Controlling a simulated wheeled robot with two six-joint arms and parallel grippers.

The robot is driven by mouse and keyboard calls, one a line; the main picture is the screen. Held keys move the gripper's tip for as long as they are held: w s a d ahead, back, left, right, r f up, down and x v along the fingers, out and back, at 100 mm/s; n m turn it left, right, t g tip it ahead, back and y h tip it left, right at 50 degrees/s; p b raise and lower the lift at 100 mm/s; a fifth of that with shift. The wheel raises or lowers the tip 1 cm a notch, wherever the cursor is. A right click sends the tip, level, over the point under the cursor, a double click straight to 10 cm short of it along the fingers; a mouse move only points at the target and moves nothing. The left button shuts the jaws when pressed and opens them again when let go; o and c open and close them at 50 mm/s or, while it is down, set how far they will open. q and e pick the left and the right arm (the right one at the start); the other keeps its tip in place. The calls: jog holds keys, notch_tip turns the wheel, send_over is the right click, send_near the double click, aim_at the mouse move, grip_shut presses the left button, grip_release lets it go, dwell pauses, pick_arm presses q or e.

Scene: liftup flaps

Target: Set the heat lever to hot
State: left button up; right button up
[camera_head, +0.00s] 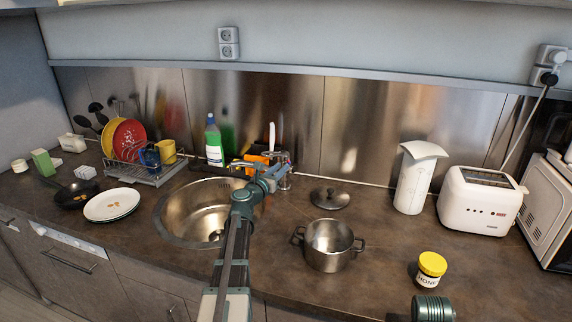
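The metal faucet (286,183) stands at the back right edge of the round sink (168,232). My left arm reaches up from the bottom middle, over the right side of the sink. My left gripper (279,163) is at the faucet and overlaps it in the view. The gripper hides much of the faucet, and I cannot make out the heat lever or its position. Whether the fingers touch it, or are open or shut, is too small to tell. Only a green link of my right arm shows at the bottom right; its gripper is out of view.
Beyond are a yellow-lidded jar (431,268), a white pitcher (413,182) and a toaster (474,207). A dish rack (150,177) stands left.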

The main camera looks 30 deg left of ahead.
pick_arm(q)
jog(key=shift+w+a, duration=0.15)
jog(key=shift+w, duration=2.15)
grip_shut()
